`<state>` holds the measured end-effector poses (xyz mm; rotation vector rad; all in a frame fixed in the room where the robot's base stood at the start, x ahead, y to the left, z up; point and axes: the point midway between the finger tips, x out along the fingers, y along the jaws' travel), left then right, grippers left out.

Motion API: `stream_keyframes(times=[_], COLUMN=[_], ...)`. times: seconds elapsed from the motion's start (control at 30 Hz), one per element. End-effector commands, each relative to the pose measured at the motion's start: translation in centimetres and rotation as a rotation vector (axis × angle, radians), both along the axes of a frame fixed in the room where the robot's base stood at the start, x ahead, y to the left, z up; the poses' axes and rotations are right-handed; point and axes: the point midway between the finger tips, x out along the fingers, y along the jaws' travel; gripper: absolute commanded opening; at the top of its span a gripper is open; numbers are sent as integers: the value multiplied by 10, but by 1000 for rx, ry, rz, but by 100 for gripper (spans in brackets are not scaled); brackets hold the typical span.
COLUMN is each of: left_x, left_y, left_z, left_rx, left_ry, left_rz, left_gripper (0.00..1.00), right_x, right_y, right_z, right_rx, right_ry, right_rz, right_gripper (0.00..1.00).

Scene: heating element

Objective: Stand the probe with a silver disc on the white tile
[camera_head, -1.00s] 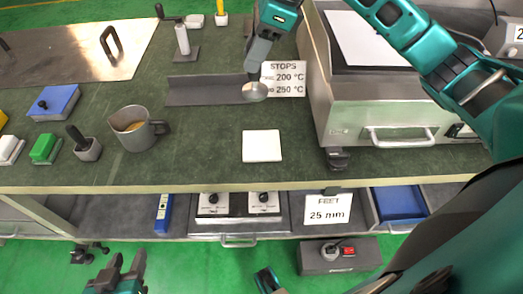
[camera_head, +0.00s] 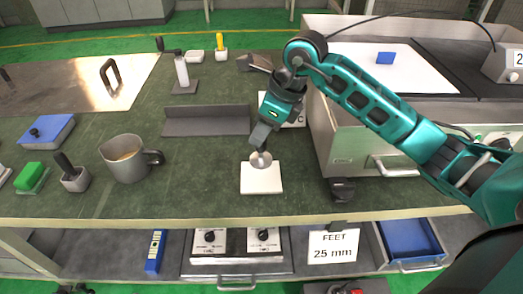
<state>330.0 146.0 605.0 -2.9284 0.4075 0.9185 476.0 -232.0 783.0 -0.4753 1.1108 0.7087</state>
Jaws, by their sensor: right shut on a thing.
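My right gripper (camera_head: 264,133) is shut on the probe, whose short grey stem slants down from the fingers to a round silver disc (camera_head: 261,160). Most of the probe is hidden by the gripper. The disc shows over the back part of the white tile (camera_head: 262,183), which lies flat on the green bench top near its front edge. I cannot tell whether the disc touches the tile or hangs just above it. My left gripper is out of view.
A dark grey angle rail (camera_head: 207,122) lies behind the tile. A mug (camera_head: 126,160) stands to the left. The steel hotplate unit (camera_head: 345,150) stands close on the right. The bench between mug and tile is clear.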

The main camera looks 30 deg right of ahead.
Motion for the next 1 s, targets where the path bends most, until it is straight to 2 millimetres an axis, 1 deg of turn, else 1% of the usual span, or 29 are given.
stream_keyframes(times=[0.03, 0.17, 0.4, 0.43, 0.67, 0.8, 0.83, 1.0], left_x=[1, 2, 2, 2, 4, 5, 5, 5], left_y=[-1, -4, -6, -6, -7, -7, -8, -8], left_z=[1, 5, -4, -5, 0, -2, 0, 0], left_rx=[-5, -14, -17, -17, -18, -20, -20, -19], left_ry=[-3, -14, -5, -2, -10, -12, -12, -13], left_rz=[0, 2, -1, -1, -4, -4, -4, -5], left_gripper=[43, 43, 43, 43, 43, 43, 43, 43], right_x=[0, 0, 0, 0, 0, 0, 0, 0], right_y=[0, 0, 0, 0, 0, 0, 0, 0], right_z=[-4, -12, -47, -49, -49, -53, -52, -52], right_rx=[3, 1, 1, 2, 1, 1, 0, 0], right_ry=[-1, 0, 1, 0, -3, -2, -1, -1], right_rz=[0, 0, -1, -1, 1, 1, 1, 1], right_gripper=[0, 0, 0, 0, 0, 0, 35, 51])
